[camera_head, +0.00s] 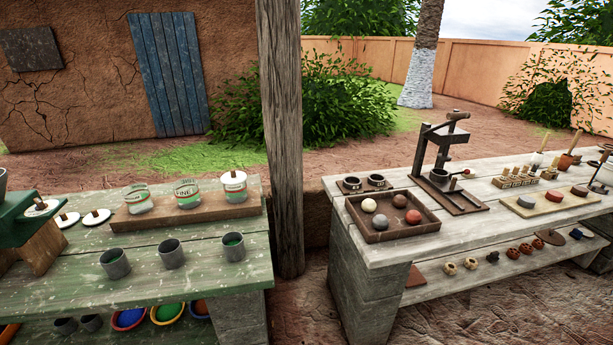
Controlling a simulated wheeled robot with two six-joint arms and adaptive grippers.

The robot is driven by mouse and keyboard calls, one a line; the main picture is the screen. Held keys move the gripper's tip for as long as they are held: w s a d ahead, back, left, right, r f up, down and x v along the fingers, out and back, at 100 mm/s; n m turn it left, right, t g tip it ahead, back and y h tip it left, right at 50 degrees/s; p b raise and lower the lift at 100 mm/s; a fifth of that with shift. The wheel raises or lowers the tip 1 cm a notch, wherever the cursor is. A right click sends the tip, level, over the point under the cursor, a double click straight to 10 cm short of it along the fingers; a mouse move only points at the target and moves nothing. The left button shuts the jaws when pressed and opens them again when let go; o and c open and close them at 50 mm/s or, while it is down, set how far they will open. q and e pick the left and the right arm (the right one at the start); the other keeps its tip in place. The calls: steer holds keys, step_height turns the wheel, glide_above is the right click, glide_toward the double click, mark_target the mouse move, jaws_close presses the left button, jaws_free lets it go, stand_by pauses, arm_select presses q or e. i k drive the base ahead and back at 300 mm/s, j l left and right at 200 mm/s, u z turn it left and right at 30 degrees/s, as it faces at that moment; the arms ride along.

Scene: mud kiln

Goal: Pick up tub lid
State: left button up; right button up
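Three white round lids with brown knobs lie near the left end of the green-washed table (60,285): one lid (39,210) by a green object, a middle lid (66,222), and a right lid (95,218). Three labelled tubs stand on a wooden board (225,208): a left tub (138,203), a middle tub (187,198) and a right tub (234,192). The left and middle tubs look open with pale green contents. The right tub has a white lid (233,175) with a brown knob on it. Neither of my grippers is in view.
Three grey cups (172,255) stand in front of the board. A green object (20,225) on wooden legs takes the left edge. A wooden post (282,130) rises between this table and the right table (450,235), which bears a ball tray (390,237) and a press (438,165).

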mark_target(95, 217)
steer(key=k+j+u, duration=0.1)
steer(key=u, duration=1.35)
steer(key=i+j, duration=0.1)
steer(key=j, duration=0.15)
steer(key=z, duration=0.05)
